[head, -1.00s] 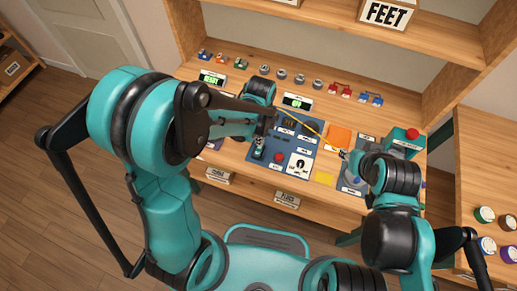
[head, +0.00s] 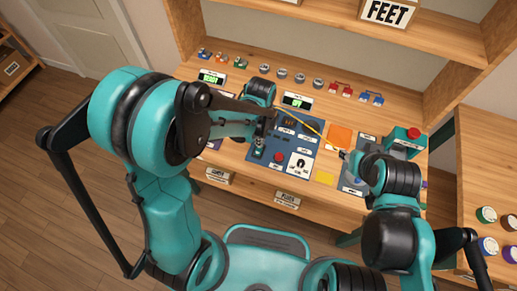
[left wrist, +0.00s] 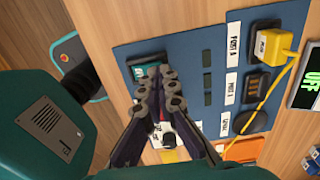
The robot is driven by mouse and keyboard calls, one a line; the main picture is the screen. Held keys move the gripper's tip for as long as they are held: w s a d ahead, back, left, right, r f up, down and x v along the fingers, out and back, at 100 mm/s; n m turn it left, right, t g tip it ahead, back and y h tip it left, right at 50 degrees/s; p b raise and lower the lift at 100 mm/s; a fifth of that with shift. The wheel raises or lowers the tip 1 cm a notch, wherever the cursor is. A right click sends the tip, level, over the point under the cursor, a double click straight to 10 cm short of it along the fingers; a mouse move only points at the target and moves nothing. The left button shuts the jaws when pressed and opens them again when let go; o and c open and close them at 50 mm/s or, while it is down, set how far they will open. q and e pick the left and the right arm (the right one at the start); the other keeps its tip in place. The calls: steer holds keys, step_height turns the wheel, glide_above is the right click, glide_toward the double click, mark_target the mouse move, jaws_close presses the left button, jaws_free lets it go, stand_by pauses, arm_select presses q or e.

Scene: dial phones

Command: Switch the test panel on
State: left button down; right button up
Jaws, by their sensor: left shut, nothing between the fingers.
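The blue test panel (head: 263,169) lies on the wooden workbench, with a red button (head: 279,157), a white dial plate (head: 300,163) and labelled ports. My left gripper (head: 261,143) is over the panel's left part. In the left wrist view its fingertips (left wrist: 159,78) are shut and empty, right at a dark-framed teal switch (left wrist: 150,62). The fingers hide part of the switch, so I cannot tell contact or its position. My right gripper (head: 350,163) is at the grey panel on the right; its fingers are too small and hidden to judge.
A yellow cable runs from a yellow plug (left wrist: 272,46) across the panel toward the right arm. A green-lettered display (head: 295,102) stands behind the panel. An orange pad (head: 339,137) and a box with a red button (head: 411,134) are to the right. Small connectors line the bench's back.

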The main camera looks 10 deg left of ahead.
arm_select(q)
steer(key=shift+f+b, duration=0.55)
steer(key=shift+f, duration=0.1)
steer(key=shift+r+p, duration=2.75)
steer(key=shift+r, duration=0.85)
steer(key=shift+f, duration=0.1)
